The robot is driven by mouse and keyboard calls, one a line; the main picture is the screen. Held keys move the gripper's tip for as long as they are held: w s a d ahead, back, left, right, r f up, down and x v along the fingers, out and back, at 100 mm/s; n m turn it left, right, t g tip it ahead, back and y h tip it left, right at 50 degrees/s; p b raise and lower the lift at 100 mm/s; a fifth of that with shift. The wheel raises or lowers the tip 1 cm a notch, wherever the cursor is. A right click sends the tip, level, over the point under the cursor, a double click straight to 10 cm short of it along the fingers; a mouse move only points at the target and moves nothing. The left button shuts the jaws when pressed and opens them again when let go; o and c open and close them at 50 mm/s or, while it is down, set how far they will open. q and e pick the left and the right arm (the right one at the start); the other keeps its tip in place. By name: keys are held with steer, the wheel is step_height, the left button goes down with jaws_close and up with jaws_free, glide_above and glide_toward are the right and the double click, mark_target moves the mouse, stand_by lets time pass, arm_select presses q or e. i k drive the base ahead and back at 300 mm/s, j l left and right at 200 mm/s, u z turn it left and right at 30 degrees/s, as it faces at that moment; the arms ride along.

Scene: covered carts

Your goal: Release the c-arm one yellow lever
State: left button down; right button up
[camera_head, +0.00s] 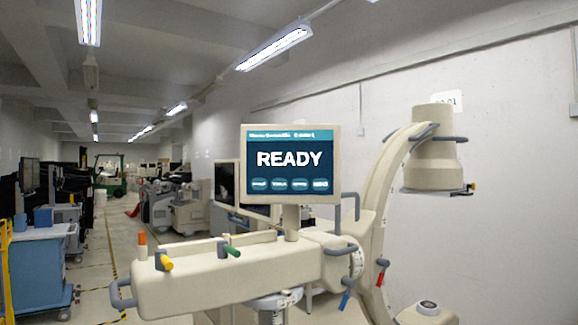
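The cream c-arm (230,283) stands close in front of me, with its curved arm (385,200) rising on the right. A yellow-tipped lever (166,263) sits on a grey mount at the left end of its horizontal body, tilted slightly down to the right. A green-tipped lever (232,251) is on the same body, to the right of the yellow one. An upright orange-tipped knob (142,240) stands just behind and left of the yellow lever. Neither of my grippers shows in the head view.
A monitor (290,165) reading READY stands on the c-arm. Blue-tipped (345,300) and red-tipped (381,278) levers hang at its right. A blue cart (38,270) stands at the left. Open floor with yellow-striped tape lies between cart and c-arm. A white wall is behind.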

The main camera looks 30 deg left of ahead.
mark_target(165, 265)
steer(key=i+l+u, duration=0.25)
steer(key=u, duration=0.25)
steer(key=i+l+u, duration=0.15)
steer(key=l+u, duration=0.35)
steer(key=i+l+u, duration=0.25)
steer(key=i+l, duration=0.3)
steer(key=i+u, duration=0.2)
steer(key=u, duration=1.2)
